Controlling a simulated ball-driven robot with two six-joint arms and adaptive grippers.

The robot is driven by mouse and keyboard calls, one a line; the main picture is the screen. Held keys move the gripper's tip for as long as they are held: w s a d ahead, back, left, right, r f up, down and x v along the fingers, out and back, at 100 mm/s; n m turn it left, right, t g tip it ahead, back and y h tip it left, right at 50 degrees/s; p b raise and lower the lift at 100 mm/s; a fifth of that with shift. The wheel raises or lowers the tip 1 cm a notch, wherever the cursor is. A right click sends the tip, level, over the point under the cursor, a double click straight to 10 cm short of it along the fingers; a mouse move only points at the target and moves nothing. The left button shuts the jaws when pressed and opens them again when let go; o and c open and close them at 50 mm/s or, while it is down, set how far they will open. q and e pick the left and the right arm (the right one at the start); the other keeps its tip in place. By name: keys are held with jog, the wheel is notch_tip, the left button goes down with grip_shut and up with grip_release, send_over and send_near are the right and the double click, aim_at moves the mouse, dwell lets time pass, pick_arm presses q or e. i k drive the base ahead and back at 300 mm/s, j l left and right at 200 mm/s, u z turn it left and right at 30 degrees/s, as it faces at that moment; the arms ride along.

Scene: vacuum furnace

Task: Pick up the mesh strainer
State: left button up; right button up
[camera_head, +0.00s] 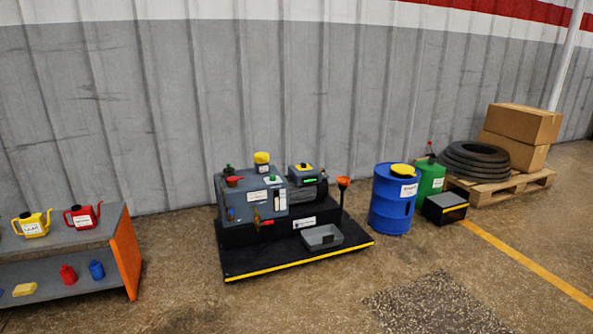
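I cannot make out a mesh strainer for certain in this view. A small orange funnel-shaped cup (343,183) sits on a dark post at the right side of the grey machine (262,186). A small red piece (233,181) lies on top of the machine at its left; it is too small to tell what it is. A grey tray (322,238) rests at the front right of the machine's black platform (290,264). Neither of my grippers shows in the picture.
A shelf (72,239) with yellow (33,224) and red (82,215) cans stands at left. A blue drum (391,212), a green canister (430,180), a black box (445,209) and a pallet (500,189) with tyres and cartons stand at right. The foreground floor is clear.

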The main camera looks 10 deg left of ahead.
aim_at(229, 169)
jog(key=i+j+z, duration=0.25)
jog(key=z, duration=0.15)
jog(key=i+j+z, duration=0.2)
jog(key=z, duration=0.2)
jog(key=i+j+z, duration=0.15)
jog(key=j+z, duration=0.2)
jog(key=i+j, duration=0.15)
jog(key=j, duration=0.25)
jog(key=i+j, duration=0.1)
jog(key=j, duration=0.3)
jog(key=i+j, duration=0.15)
jog(key=j, duration=0.2)
jog(key=i+j, duration=0.1)
jog(key=j, duration=0.3)
jog(key=i+j, duration=0.15)
jog(key=j, duration=0.25)
jog(key=i+j, duration=0.1)
jog(key=j, duration=0.3)
jog(key=i+j, duration=0.15)
jog(key=j, duration=0.2)
